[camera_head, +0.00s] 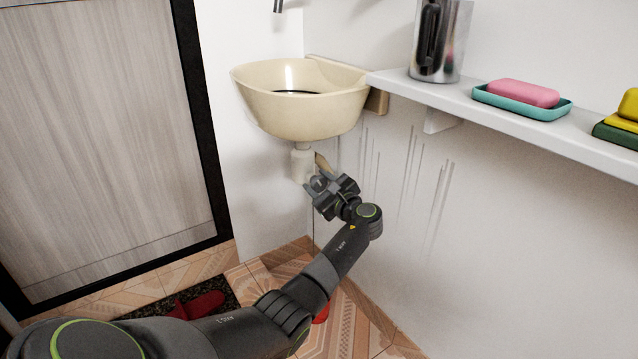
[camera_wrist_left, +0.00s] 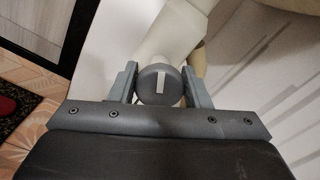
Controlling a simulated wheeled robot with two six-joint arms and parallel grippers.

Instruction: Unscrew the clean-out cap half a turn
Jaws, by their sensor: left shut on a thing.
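The clean-out cap (camera_wrist_left: 160,84) is a round grey cap with a pale bar across its face, upright in the left wrist view. It sits on the side of the cream drain trap (camera_head: 302,164) under the cream basin (camera_head: 301,98). My left gripper (camera_head: 318,183) is at the trap below the basin, its fingers shut on the cap. In the left wrist view the fingers of my left gripper (camera_wrist_left: 161,82) stand on either side of the cap. In the head view the gripper mostly hides the cap. My right gripper is not in view.
A white shelf (camera_head: 600,152) on the right wall holds a metal jug (camera_head: 440,40), a pink soap (camera_head: 522,93) in a teal dish, and yellow and green sponges. Red slippers (camera_head: 197,305) lie on a dark mat by the door (camera_head: 95,130).

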